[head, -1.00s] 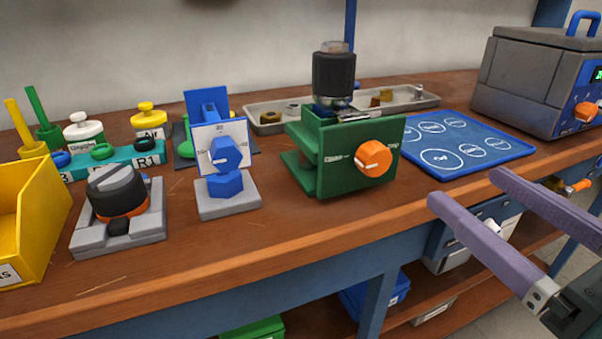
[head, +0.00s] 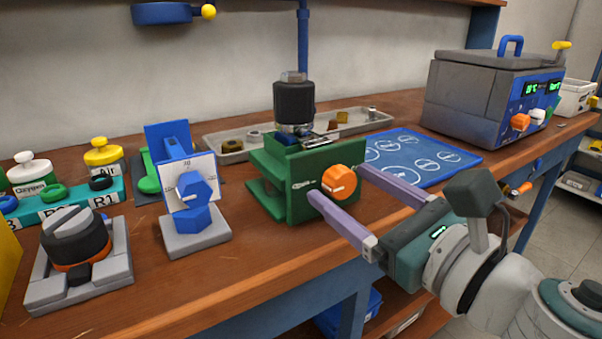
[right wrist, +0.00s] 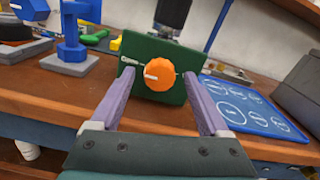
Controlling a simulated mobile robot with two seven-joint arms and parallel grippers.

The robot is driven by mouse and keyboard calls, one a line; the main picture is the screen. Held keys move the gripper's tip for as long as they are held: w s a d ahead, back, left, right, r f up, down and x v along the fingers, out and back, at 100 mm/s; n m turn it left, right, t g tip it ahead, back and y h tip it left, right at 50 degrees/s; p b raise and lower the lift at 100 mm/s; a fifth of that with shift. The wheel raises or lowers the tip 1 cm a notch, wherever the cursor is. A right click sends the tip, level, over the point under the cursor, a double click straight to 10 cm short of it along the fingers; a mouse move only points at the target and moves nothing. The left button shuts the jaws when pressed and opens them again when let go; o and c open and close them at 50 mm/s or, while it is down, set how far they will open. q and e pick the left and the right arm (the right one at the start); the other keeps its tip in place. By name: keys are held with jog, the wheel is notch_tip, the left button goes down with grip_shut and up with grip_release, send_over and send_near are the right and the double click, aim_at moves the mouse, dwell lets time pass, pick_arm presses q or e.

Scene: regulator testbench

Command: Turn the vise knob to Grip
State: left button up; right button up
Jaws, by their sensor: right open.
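The orange vise knob (head: 340,181) sits on the front face of the green vise (head: 272,192), which stands near the bench's front edge. Its white mark points to the left, toward the left label, which is too small to read. The knob also shows in the right wrist view (right wrist: 160,77). My right gripper (head: 336,184) is open, its two purple fingers reaching toward the vise face. In the right wrist view the fingers lie left and right of the knob with a gap on each side. My left gripper is not in view.
A dark regulator body (head: 294,103) stands in the vise. A blue gauge stand (head: 196,230) is to its left, with a black-knobbed fixture (head: 77,243) farther left. A blue mat (head: 440,172) and a grey bath (head: 468,100) are to the right. A metal tray (head: 222,141) lies behind.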

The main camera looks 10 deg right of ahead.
jog(key=shift+c, duration=0.2)
grip_shut()
dwell(0.5)
